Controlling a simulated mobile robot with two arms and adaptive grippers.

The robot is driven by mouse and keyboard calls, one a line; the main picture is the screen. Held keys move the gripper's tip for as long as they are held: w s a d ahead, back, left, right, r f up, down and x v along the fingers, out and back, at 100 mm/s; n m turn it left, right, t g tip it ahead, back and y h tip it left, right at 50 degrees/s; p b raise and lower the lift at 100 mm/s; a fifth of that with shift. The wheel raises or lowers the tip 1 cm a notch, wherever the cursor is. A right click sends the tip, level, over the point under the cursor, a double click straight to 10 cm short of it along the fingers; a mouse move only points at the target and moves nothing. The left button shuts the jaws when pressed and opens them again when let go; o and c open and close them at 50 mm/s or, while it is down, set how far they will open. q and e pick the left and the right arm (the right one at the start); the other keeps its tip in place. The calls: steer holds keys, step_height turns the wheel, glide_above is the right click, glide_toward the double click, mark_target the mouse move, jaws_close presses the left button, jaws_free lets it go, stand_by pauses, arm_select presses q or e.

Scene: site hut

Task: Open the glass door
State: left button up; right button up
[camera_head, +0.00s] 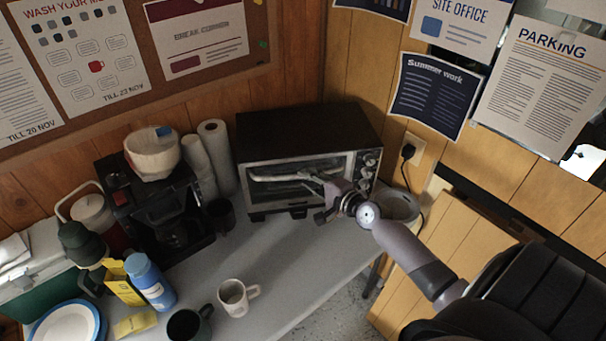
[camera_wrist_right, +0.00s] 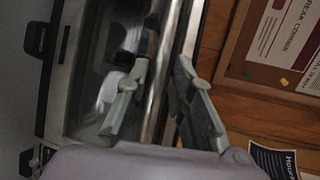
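The glass door (camera_head: 285,187) is the front of a black-topped toaster oven (camera_head: 300,130) on the table, and it looks closed. Its pale bar handle (camera_head: 272,178) runs along the upper part of the door. My right gripper (camera_head: 315,184) is in front of the door, at the right part of the handle. In the right wrist view, the gripper (camera_wrist_right: 160,100) has its two fingers apart, with the handle bar (camera_wrist_right: 163,70) running between them. Contact with the bar cannot be told. My left gripper is in neither view.
A white mug (camera_head: 236,297) and a blue bottle (camera_head: 150,281) stand nearer. The table in front of the oven (camera_head: 300,250) is clear. A bowl (camera_head: 398,205) sits right.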

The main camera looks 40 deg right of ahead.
steer(key=shift+x, duration=1.55)
jaws_close()
